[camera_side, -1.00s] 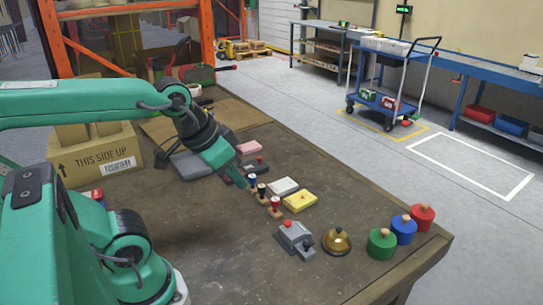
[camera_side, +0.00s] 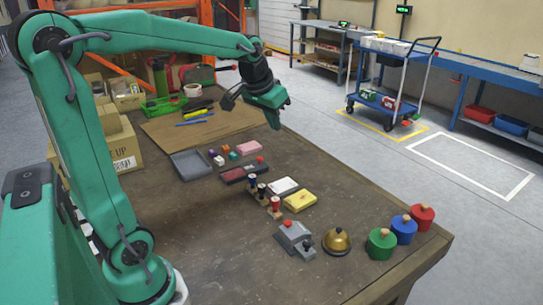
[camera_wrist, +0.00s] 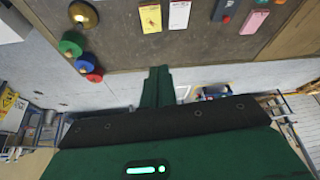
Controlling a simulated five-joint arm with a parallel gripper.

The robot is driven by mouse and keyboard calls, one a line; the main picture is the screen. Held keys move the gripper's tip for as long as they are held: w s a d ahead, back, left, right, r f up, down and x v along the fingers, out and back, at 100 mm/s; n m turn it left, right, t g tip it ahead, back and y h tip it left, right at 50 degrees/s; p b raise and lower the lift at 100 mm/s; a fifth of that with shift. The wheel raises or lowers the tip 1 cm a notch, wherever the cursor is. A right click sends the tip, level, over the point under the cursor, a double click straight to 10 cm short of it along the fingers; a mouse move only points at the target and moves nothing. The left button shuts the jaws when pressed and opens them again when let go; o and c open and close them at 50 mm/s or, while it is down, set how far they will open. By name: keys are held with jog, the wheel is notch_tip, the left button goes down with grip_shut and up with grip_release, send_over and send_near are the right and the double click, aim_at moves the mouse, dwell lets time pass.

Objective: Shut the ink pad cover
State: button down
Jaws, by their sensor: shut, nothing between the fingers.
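A low, flat dark case (camera_side: 238,173) with some dark red on top lies mid-table in the side view and looks like the ink pad. In the wrist view part of the dark case (camera_wrist: 223,8) shows at the top edge. My gripper (camera_side: 276,123) is shut and empty, raised well above the table beyond the case. Its fingers (camera_wrist: 158,73) are together in the wrist view.
Several stamps (camera_side: 262,190) stand in a row beside a white pad (camera_side: 284,186) and a yellow pad (camera_side: 300,201). A pink block (camera_side: 248,147) and a grey tray (camera_side: 190,165) lie nearby. A brass bell (camera_side: 337,241) is near the front. The near left tabletop is clear.

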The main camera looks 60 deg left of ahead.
jog(key=w+a+f+n, duration=0.2)
jog(key=w+a+f, duration=0.3)
jog(key=w+a, duration=0.5)
jog(key=n+g+y, duration=0.1)
jog(key=g, duration=0.1)
send_over(262, 162)
notch_tip(262, 162, down, 9)
jog(key=shift+w+a+r, duration=0.1)
jog(key=shift+w+a, duration=0.15)
jog(key=x, duration=1)
jog(key=shift+w+d, duration=0.25)
jog(key=shift+w, duration=0.1)
jog(key=shift+s+d, duration=0.15)
jog(key=shift+s, duration=0.1)
jog(key=shift+s+d+f, duration=0.2)
jog(key=shift+s+d, duration=0.15)
jog(key=shift+s, duration=0.4)
jog(key=shift+s+d+f, duration=0.15)
jog(key=shift+s+d, duration=0.25)
jog(key=shift+s, duration=0.35)
